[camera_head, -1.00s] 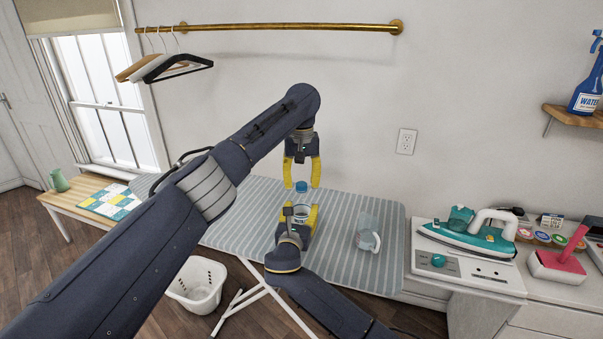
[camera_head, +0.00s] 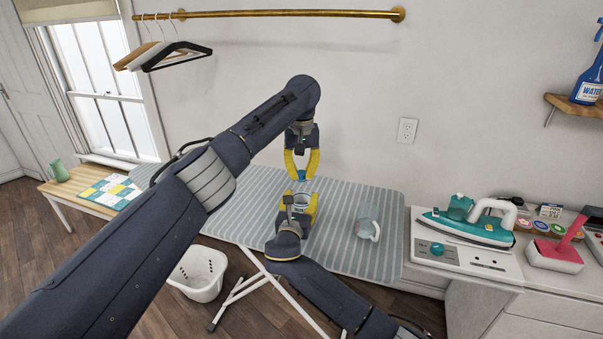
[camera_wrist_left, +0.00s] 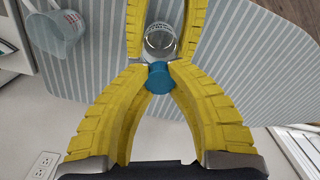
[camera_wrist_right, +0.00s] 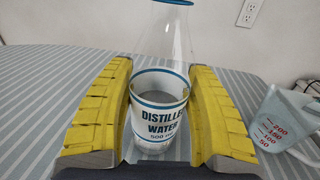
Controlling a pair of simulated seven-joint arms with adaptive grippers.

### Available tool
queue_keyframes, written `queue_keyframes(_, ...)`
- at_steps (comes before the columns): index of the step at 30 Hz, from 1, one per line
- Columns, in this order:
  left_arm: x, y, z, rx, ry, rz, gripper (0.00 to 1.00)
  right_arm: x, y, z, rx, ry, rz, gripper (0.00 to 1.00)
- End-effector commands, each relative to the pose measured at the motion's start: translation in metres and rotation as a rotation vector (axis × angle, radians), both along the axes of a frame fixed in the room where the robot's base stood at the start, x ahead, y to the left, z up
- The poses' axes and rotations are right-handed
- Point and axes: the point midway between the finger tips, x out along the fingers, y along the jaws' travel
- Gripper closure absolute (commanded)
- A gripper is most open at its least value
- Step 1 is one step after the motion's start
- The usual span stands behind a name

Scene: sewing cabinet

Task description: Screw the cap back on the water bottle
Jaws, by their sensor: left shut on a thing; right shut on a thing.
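The clear water bottle (camera_head: 300,203) stands upright over the striped ironing board. Its label reads "Distilled Water" in the right wrist view (camera_wrist_right: 160,127). My right gripper (camera_head: 298,208) is shut around the bottle's labelled lower body, one finger on each side. The blue cap (camera_wrist_left: 159,78) is pinched between the fingertips of my left gripper (camera_head: 301,176), which points down directly above the bottle. The cap lines up with the bottle's top.
A clear measuring jug (camera_head: 368,222) stands on the ironing board (camera_head: 345,245) to the right of the bottle. An iron (camera_head: 467,228) rests on the cabinet further right. The wall with an outlet (camera_head: 407,130) is behind. A white basket (camera_head: 197,275) is on the floor.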

Motion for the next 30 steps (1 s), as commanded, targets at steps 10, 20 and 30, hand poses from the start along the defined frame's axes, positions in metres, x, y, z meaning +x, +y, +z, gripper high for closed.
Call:
queue_keyframes(10, 0.0000, -0.0001, -0.0001, -0.001, 0.000, -0.099, 1.00, 0.0000, -0.0003, -0.0006, 0.000, 0.001, 0.000, 1.00)
queue_keyframes(20, 0.0000, -0.0002, -0.0007, -0.001, 0.000, -0.612, 1.00, 0.0000, -0.0003, -0.0005, 0.000, 0.001, 0.000, 1.00)
queue_keyframes(30, -0.0001, -0.0003, -0.0011, -0.001, 0.001, -1.144, 1.00, -0.0001, -0.0003, -0.0005, 0.000, 0.001, 0.000, 1.00)
